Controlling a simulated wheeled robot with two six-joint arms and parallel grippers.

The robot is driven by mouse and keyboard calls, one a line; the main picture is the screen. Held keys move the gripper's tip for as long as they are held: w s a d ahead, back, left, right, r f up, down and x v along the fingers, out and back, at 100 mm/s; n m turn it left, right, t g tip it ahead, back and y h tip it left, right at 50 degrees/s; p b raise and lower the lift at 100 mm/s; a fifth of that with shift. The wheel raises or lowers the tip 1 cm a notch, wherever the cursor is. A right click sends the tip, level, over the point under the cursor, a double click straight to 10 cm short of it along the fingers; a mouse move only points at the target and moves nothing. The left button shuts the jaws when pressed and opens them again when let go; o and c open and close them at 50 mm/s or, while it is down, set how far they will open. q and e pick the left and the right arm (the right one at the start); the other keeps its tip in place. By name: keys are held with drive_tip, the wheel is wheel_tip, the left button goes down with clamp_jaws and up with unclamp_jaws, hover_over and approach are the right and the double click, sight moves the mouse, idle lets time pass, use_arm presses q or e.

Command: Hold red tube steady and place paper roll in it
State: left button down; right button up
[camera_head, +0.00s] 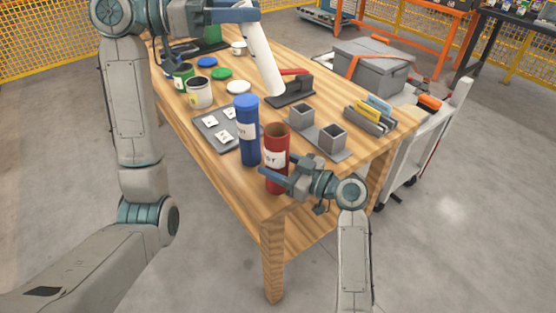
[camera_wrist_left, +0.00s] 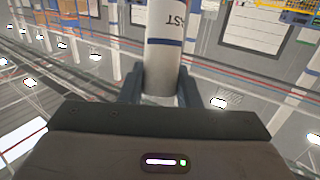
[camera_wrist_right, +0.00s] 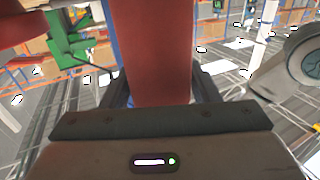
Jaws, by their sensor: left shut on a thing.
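The white paper roll (camera_head: 263,62) is held by my left gripper (camera_head: 240,14) above the far part of the table, tilted, its lower end near the dark stand. In the left wrist view, the roll (camera_wrist_left: 165,55) has blue bands and dark lettering, with the shut fingers (camera_wrist_left: 160,88) on both sides. The red tube (camera_head: 277,145) stands upright at the near table corner, its top open and empty-looking. My right gripper (camera_head: 276,182) is low at the tube. In the right wrist view, its fingers flank the tube (camera_wrist_right: 158,50); whether they press on it is unclear.
A blue capped tube (camera_head: 247,130) stands left of the red tube. Grey square holders (camera_head: 332,138) are to the right, and a dark stand with a red lever (camera_head: 292,90) is behind. Cans, lids and a card tray (camera_head: 208,122) occupy the left side.

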drive_tip(key=c, duration=0.5)
use_arm(q)
wheel_tip(320, 180, down, 12)
drive_tip(key=shift+r, duration=0.2)
use_arm(e)
drive_tip(key=shift+c, duration=0.2)
use_arm(q)
drive_tip(key=c, duration=1)
unclamp_jaws()
drive_tip(key=shift+r, duration=0.1)
drive_tip(key=s+a, duration=0.1)
drive_tip(key=a, duration=1.1)
drive_tip(key=shift+r, duration=0.2)
drive_tip(key=shift+s, duration=0.1)
use_arm(e)
drive_tip(key=o, duration=1)
drive_tip(key=shift+o, duration=0.2)
